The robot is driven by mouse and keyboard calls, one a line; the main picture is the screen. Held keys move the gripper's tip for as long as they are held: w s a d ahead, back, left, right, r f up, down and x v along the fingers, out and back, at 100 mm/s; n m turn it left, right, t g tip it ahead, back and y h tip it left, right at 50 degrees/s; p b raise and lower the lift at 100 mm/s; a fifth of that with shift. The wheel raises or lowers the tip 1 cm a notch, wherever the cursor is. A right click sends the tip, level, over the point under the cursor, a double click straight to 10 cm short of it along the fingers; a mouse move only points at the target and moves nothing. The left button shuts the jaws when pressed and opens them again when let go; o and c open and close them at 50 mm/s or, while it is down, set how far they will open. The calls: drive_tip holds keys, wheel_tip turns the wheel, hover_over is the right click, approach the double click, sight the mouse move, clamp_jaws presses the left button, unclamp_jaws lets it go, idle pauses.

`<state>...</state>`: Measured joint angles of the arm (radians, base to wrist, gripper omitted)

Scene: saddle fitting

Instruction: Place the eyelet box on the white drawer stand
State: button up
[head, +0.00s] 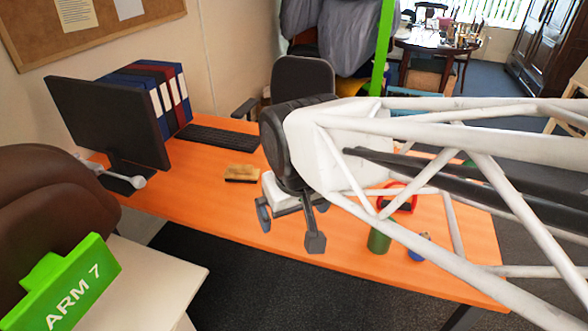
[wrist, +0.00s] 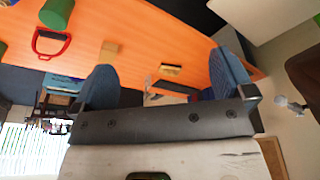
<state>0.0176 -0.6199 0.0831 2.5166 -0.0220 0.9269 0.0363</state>
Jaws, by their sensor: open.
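A small tan box with a dark front (head: 241,173), which I take for the eyelet box, lies on the orange desk. It also shows in the wrist view (wrist: 171,70), between my fingers but farther off. My gripper (head: 289,228) is open and empty above the desk, to the right of the box in the head view; both fingers also show in the wrist view (wrist: 166,64). A white stand with a flat top (head: 150,285) is at the lower left, apart from the desk; its drawers cannot be made out. Its pale top shows at upper right in the wrist view (wrist: 265,14).
The keyboard (head: 212,136), monitor (head: 105,120) and binders (head: 160,92) are behind the box. A green cylinder (head: 379,240), red handled item (head: 402,190) and blue item (head: 419,246) are at the right. A tan block (wrist: 109,51) is nearby. A brown chair (head: 50,210) stands by the stand.

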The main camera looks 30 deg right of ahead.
drive_tip(key=w+d+f+m+h, duration=0.15)
drive_tip(key=w+d+f, duration=0.25)
drive_tip(key=w+d, duration=0.45)
drive_tip(key=w+d+f+m+h, duration=0.1)
drive_tip(key=w+d+f+m, duration=0.35)
drive_tip(key=w, duration=0.75)
drive_tip(key=w+d+f, duration=0.3)
drive_tip(key=d+f, duration=0.2)
drive_tip(key=f, duration=0.1)
drive_tip(key=w+d+f+m, duration=0.1)
drive_tip(key=w+d+f, duration=0.3)
drive_tip(key=d+f, duration=0.2)
drive_tip(key=w+d+f+m, duration=0.1)
drive_tip(key=w+d+f, duration=0.2)
drive_tip(key=d+f, duration=0.3)
drive_tip(key=shift+h+x, duration=0.25)
drive_tip(key=shift+x, duration=0.5)
drive_tip(key=shift+w+d+f+m, duration=0.2)
drive_tip(key=shift+w+f+m, duration=0.05)
drive_tip(key=shift+f+m, duration=0.1)
drive_tip(key=shift+x, duration=1.3)
drive_tip(key=shift+w+x, duration=0.1)
drive_tip(key=shift+x, duration=1.2)
drive_tip(key=shift+w+x, duration=0.15)
drive_tip(key=shift+x, duration=1.1)
